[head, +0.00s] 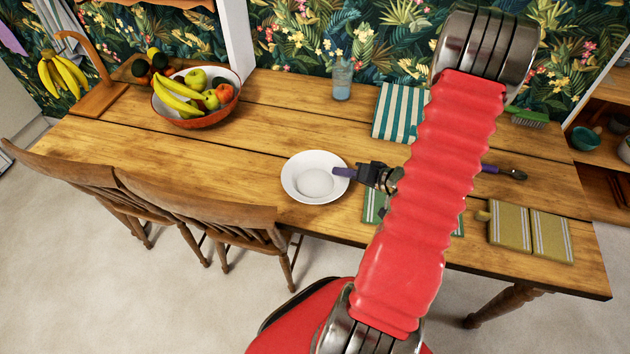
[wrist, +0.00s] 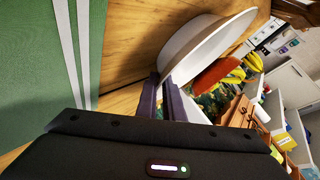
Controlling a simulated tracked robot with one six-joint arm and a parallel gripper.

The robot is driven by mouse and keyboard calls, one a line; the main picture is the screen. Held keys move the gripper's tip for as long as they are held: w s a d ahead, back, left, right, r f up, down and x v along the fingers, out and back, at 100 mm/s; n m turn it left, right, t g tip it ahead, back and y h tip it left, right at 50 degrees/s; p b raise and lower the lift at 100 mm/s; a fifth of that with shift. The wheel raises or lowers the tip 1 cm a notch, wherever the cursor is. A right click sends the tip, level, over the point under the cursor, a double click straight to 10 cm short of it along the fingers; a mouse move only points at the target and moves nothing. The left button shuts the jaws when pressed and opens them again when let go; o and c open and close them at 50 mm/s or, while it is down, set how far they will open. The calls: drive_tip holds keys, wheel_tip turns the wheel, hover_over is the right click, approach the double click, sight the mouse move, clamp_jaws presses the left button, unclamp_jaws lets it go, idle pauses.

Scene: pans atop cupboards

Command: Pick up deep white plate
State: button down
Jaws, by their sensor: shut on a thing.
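The deep white plate (head: 316,183) shows in the head view near the front edge of the wooden table, with its hollow facing up. My gripper (head: 341,172) reaches it from the right and is shut on its right rim. In the wrist view the plate (wrist: 208,42) is seen nearly edge-on, and my gripper's dark fingers (wrist: 160,97) hold its near rim between them. I cannot tell whether the plate's underside touches the table.
Yellow cloths (head: 532,232) lie at the right. Two wooden chairs (head: 200,208) stand at the table's front left. Bare tabletop surrounds the plate's left side.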

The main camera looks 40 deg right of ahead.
idle(0.3)
drive_tip(key=shift+r, duration=5)
drive_tip(key=shift+s, duration=0.1)
